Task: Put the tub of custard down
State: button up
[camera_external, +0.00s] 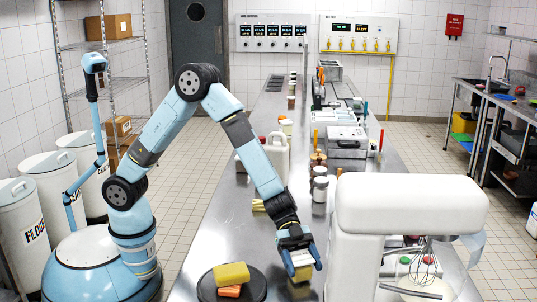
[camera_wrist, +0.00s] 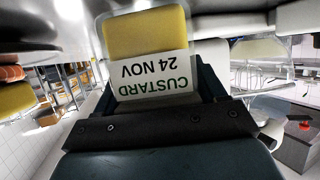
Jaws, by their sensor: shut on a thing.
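The tub of custard (camera_wrist: 147,38) shows in the wrist view with a yellow body and a white label reading "CUSTARD 24 NOV", upside down in that picture. My gripper (camera_wrist: 155,98) is shut on it. In the external view the tub (camera_external: 301,266) is low at the front of the steel counter (camera_external: 210,232), under my gripper (camera_external: 298,250). Its underside is hidden, so I cannot tell whether it touches the counter.
A round dark board (camera_external: 254,292) with a yellow block (camera_external: 231,274) and an orange one is left of the tub. A white stand mixer (camera_external: 357,232) is close on the right. A white jug (camera_external: 277,155) and several jars are behind.

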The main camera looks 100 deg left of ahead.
jog(key=shift+f, duration=0.25)
jog(key=o, duration=1.2)
